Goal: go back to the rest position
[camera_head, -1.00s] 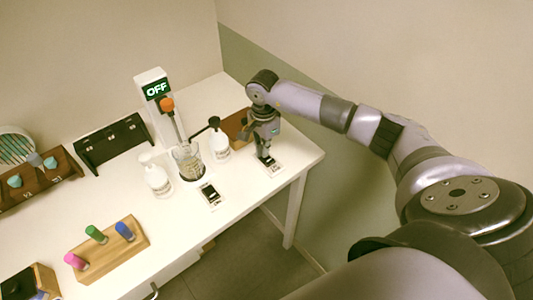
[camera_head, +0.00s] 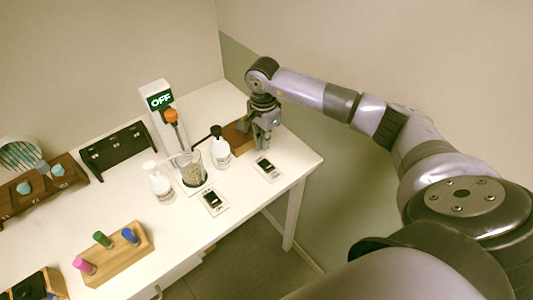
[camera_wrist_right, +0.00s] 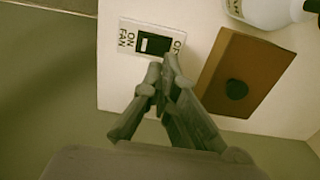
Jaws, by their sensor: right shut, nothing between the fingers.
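My right gripper (camera_head: 265,141) is at the right end of the white table, above and just behind a black-and-white rocker switch (camera_head: 266,167). In the right wrist view the gripper (camera_wrist_right: 160,72) is shut with its fingertips together and empty. There the switch (camera_wrist_right: 152,44) lies beyond the fingertips and carries the words ON, FAN and a partly hidden word. My left gripper is not in view.
A brown block (camera_head: 236,140) lies beside my right gripper. White bottles (camera_head: 220,152), a glass beaker (camera_head: 194,172) and a second switch (camera_head: 213,201) stand left of it. A post with a green OFF sign (camera_head: 160,101) stands behind. The table's right edge is near.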

